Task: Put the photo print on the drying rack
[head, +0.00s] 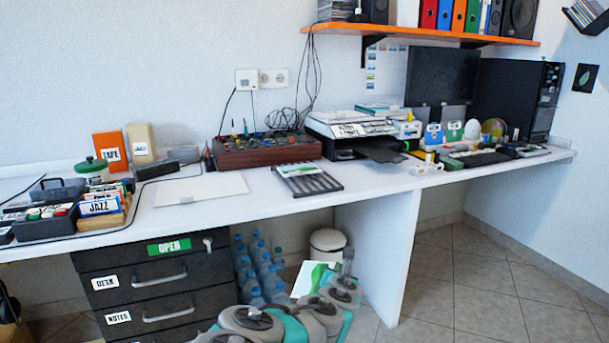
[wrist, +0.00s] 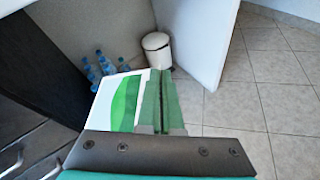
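The photo print (head: 308,277), a white sheet with green bands, is in front of the desk, below its top. In the wrist view the print (wrist: 122,102) extends left from between my green fingers. My gripper (head: 347,262) is shut on its edge; the fingers (wrist: 161,78) stand close together and hide the gripped part. A dark slatted tray, which looks like the drying rack (head: 312,185), lies flat near the desk's front edge, above and apart from the print. A green-and-white piece (head: 297,169) lies at its back.
A red mixer box (head: 265,151) stands behind the rack and a printer (head: 352,130) stands behind it to the right. A pale flat sheet (head: 200,189) lies to its left. Below are drawers (head: 150,290), water bottles (head: 262,262), a white bin (head: 328,242) and a desk panel (head: 378,255).

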